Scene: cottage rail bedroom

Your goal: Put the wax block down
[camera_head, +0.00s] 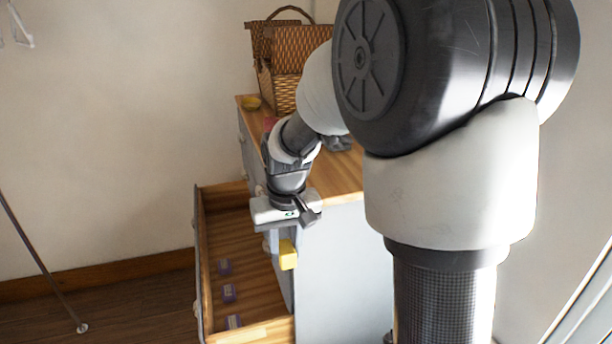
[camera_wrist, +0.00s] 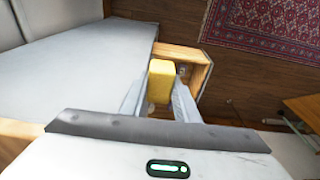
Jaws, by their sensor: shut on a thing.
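The yellow wax block (camera_head: 288,254) is held at the end of my gripper (camera_head: 281,244), above the open drawer (camera_head: 247,250) near the cabinet front. In the wrist view the wax block (camera_wrist: 161,81) sits between the two fingers of my gripper (camera_wrist: 160,100), which is shut on it. The drawer (camera_wrist: 205,68) shows around and beyond the block there. Part of the drawer's inside is hidden by my gripper and the block.
Several small purple items (camera_head: 229,293) lie along the drawer floor. A patterned rug (camera_wrist: 265,27) lies on the floor.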

